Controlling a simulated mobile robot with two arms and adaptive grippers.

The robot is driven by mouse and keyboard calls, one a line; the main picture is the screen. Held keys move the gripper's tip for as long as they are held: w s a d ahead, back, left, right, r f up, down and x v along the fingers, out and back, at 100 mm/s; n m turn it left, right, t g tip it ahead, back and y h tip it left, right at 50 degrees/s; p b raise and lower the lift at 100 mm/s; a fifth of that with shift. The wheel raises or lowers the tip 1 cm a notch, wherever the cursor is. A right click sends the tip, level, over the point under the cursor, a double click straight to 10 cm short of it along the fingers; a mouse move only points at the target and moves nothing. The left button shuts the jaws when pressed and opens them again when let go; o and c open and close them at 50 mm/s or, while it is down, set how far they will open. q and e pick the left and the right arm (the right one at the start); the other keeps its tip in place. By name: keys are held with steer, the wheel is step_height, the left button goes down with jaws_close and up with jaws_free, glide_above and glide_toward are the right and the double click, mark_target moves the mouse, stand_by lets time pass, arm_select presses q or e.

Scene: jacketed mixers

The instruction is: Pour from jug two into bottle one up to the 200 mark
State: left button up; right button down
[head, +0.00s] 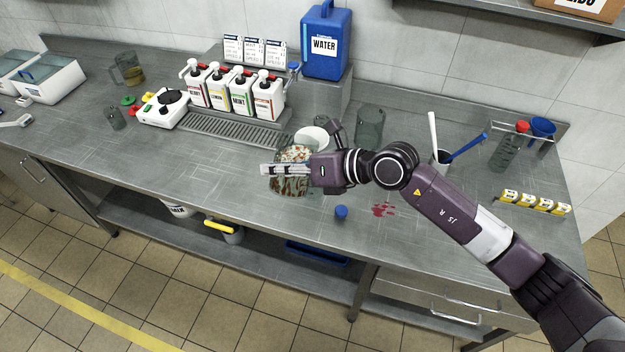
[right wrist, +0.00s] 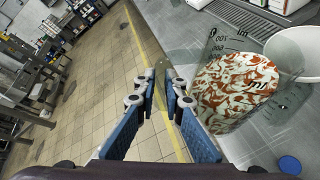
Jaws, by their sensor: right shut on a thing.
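A clear graduated jug (head: 290,187) with red and white swirled contents is at the middle of the counter. In the right wrist view the jug (right wrist: 235,90) shows its marks beside my fingers. My right gripper (head: 268,169) is shut on the jug, seemingly by a clear handle between the fingers (right wrist: 166,100); the grip is partly hidden. Another jug (head: 127,72) with yellowish contents stands at the far left. A clear bottle with a red cap (head: 507,155) stands at the right. I cannot read which is jug two or bottle one. My left gripper is not in view.
A white bowl (head: 312,136) and a greenish clear vessel (head: 369,126) stand near my right gripper. A blue cap (head: 341,212) and a red spill (head: 383,209) lie in front. Pump bottles (head: 240,97) and a blue water canister (head: 326,45) stand behind.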

steer(key=shift+w+d+r+m+g+y+p, duration=0.15)
steer(key=shift+w+r+m+g+y, duration=0.2)
steer(key=shift+r, duration=0.5)
steer(key=shift+w+d+r+m+g+y+p, duration=0.15)
steer(key=shift+w+r+m, duration=0.3)
steer(key=shift+r, duration=0.45)
steer(key=shift+w+d+r+m+g+y, duration=0.15)
steer(key=shift+w+r+m+g, duration=0.2)
steer(key=shift+r, duration=0.5)
steer(key=shift+w+d+r+m+g+y, duration=0.25)
steer(key=shift+w+r+m, duration=0.2)
steer(key=shift+r, duration=0.2)
steer(key=shift+w+d+r+m+g+y, duration=0.1)
steer(key=shift+w+d+r+m+g, duration=0.1)
steer(key=shift+w+r+m, duration=0.3)
stand_by(4.2)
